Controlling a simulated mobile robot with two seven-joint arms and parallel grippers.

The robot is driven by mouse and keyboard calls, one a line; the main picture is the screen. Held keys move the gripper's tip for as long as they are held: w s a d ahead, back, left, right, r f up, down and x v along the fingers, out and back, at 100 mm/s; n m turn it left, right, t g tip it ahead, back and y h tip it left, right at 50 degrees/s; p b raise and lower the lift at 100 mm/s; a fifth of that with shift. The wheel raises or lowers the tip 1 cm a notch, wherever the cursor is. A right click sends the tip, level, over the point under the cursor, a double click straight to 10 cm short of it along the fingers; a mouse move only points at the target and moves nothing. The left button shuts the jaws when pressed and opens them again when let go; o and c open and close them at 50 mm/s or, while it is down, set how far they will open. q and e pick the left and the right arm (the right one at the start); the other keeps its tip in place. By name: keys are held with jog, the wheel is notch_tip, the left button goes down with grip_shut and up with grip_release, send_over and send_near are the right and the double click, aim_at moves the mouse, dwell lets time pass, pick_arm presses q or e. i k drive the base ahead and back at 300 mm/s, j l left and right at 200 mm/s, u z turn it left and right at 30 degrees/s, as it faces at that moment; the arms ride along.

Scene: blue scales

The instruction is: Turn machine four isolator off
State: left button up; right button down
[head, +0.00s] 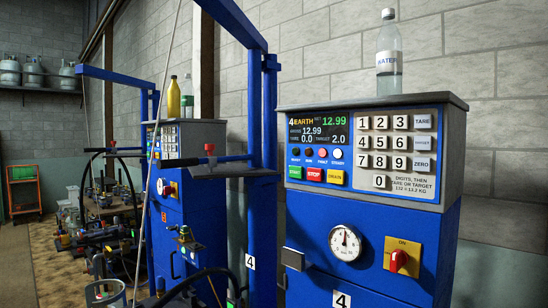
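Machine four is the near blue scale cabinet (385,222) at the right, with a white "4" label (341,299) low on its front. Its isolator is a red rotary knob (398,260) on a yellow plate (405,246), right of a round dial gauge (345,243). "ON" is printed at the top of the plate. The knob looks roughly upright, toward "ON"; its exact angle is hard to tell. The display (319,130) is lit. Neither of my grippers is in view, and nothing covers the isolator.
A clear water bottle (389,55) stands on top of machine four. Blue posts and a frame (262,180) rise at its left. A similar blue machine (180,225) with another red switch (167,188) stands behind. Hoses and equipment crowd the lower left.

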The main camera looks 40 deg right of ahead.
aim_at(398, 258)
jog(key=z, duration=0.95)
